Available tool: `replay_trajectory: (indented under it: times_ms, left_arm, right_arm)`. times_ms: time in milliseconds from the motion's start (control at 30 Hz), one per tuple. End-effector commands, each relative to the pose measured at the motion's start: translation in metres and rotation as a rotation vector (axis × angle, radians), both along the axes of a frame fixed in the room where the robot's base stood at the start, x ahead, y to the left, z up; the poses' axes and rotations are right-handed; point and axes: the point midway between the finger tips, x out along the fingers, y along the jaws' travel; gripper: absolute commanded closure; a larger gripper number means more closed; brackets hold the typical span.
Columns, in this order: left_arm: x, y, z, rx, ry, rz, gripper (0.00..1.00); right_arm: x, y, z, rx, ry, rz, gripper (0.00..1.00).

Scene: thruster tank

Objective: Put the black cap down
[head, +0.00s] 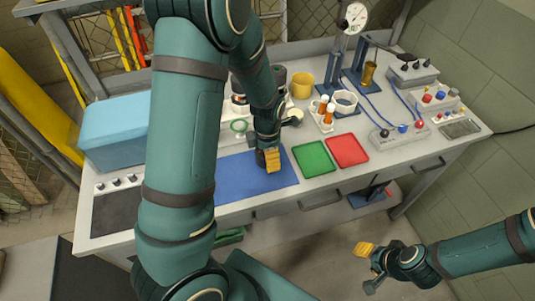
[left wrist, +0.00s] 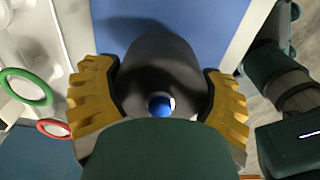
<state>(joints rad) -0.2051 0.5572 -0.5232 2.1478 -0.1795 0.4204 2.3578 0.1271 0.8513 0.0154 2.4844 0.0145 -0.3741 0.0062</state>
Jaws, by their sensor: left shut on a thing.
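My left gripper (head: 270,160) is over the blue mat (head: 230,182) on the workbench, pointing down. In the left wrist view my left gripper (left wrist: 160,95) has its yellow fingers shut on both sides of the black cap (left wrist: 155,60). A small blue and white spot shows in the middle of the cap. The blue mat also shows behind the cap (left wrist: 195,20). In the head view the cap is mostly hidden by the gripper. I cannot tell whether it touches the mat. My right gripper (head: 368,267) is open and empty, in front of the bench.
A green tray (head: 313,158) and a red tray (head: 347,150) lie right of the mat. A light blue box (head: 115,128) stands at the left. A yellow cup (head: 302,86), orange-capped bottles (head: 327,112) and a gauge stand (head: 352,20) are behind. The mat around the gripper looks clear.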

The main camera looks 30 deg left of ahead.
Motion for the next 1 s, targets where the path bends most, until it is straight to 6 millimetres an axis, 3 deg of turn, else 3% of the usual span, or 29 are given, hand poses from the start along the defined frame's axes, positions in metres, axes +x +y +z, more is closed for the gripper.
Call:
replay_trajectory:
  times_ms: [500, 533, 600, 1000]
  left_arm:
    - [0.0, 0.0, -0.012, 0.001, -0.001, 0.0, 0.55]
    - [0.0, 0.0, -0.012, 0.0, 0.0, 0.0, 0.18]
    - [0.0, 0.0, -0.012, 0.0, 0.0, 0.0, 0.0]
    - [0.0, 0.0, -0.002, -0.001, -0.001, 0.0, 0.0]
  right_arm:
    - [-0.002, 0.0, -0.007, 0.001, 0.005, 0.004, 0.53]
    - [-0.002, 0.0, -0.006, 0.001, 0.005, 0.004, 0.53]
    - [-0.002, 0.0, -0.006, 0.001, 0.005, 0.004, 0.53]
    - [-0.001, 0.0, -0.001, 0.0, 0.002, 0.002, 0.53]
